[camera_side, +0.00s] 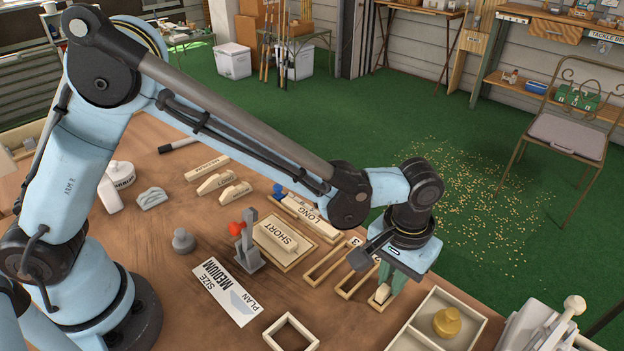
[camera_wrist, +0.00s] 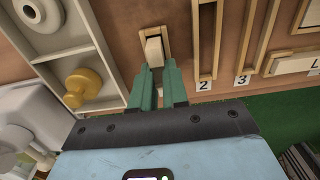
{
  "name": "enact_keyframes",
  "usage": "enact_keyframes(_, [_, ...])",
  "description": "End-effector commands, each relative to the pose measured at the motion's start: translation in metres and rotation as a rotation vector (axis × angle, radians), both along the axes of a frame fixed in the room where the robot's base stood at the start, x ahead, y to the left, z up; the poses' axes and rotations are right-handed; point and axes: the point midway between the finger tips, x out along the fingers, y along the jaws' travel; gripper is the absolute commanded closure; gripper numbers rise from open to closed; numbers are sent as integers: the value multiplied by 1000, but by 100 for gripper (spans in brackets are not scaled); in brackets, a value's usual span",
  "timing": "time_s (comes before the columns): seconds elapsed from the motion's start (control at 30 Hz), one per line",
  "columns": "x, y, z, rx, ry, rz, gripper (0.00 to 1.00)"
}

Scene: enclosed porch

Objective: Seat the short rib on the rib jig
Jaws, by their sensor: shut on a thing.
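My gripper (camera_wrist: 158,71) points down with its green fingers closed on a small pale wooden block (camera_wrist: 154,48). The block also shows under the fingers in the side view (camera_side: 382,292). It is within the outline of a short wooden frame (camera_wrist: 169,32) beside slots 2 and 3; I cannot tell whether it touches the bottom. A block marked SHORT (camera_side: 281,236) lies on a flat wooden board (camera_side: 262,250), beside a grey clamp with a red tip (camera_side: 246,244). A block marked LONG (camera_side: 308,214) lies behind it, near a blue-tipped clamp. Neither view labels the rib jig.
Slots 2 (camera_wrist: 206,45) and 3 (camera_wrist: 256,40) look empty. A divided tray (camera_side: 412,338) with a brass knob (camera_side: 447,321) stands close to my gripper. A card reading PLAN SIZE MEDIUM (camera_side: 227,291) and an empty square frame (camera_side: 291,333) lie on the table. Several pale blocks lie farther back.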

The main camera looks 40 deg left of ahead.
Motion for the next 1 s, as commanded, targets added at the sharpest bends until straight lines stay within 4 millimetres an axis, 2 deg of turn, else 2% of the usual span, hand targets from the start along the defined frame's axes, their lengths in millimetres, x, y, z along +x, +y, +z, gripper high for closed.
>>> enact_keyframes(0.27, [0, 0, -4, 0, 0, 0, 100])
enact_keyframes(0.3, [0, 0, -4, 0, 0, 0, 85])
enact_keyframes(0.5, [0, 0, -4, 1, 0, 0, 56])
enact_keyframes(0.7, [0, 0, -4, 0, 0, 0, 56])
enact_keyframes(0.9, [0, 0, -4, 0, 0, 0, 26])
enact_keyframes(0.93, [0, 0, -4, 0, 0, 0, 22])
enact_keyframes(1.0, [0, 0, -4, 1, 0, 0, 22])
